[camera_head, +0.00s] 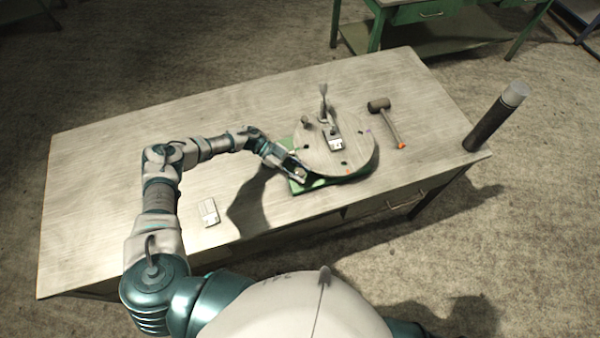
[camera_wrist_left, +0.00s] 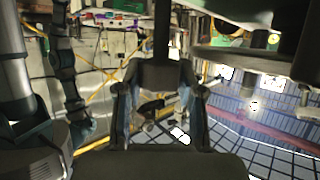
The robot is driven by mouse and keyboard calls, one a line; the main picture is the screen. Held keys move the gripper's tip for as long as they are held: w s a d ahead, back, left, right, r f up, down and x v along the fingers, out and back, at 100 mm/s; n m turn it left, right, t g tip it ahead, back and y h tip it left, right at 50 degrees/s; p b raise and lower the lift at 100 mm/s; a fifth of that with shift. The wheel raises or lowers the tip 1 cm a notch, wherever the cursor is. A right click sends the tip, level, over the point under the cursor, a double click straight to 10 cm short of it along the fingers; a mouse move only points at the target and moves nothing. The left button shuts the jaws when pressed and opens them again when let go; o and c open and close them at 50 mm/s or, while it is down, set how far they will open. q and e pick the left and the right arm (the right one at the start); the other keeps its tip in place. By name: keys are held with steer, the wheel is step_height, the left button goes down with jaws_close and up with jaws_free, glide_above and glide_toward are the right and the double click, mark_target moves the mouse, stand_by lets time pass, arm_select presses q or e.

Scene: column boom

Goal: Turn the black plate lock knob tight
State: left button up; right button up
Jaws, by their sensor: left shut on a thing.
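A round grey plate (camera_head: 350,157) lies on a green base (camera_head: 298,187) near the front right of the workbench. My left gripper (camera_head: 300,177) is at the plate's left front edge, low over the green base, and is shut on the black plate lock knob. The fingers hide most of the knob in the head view. In the wrist view the two fingers of my left gripper (camera_wrist_left: 158,112) stand either side of a small dark shape, too unclear to make out. My right gripper is not in view.
A mallet (camera_head: 380,105) lies right of the plate. A white card-like piece (camera_head: 209,212) lies at the front of the workbench (camera_head: 100,190). A dark post (camera_head: 490,122) stands at the right corner. The bench's left side is clear.

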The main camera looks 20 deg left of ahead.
arm_select(q)
steer(key=shift+w, duration=0.1)
steer(key=o, duration=1.1)
steer(key=shift+o, duration=0.2)
steer(key=v, duration=1.2)
steer(key=shift+w+a, duration=0.1)
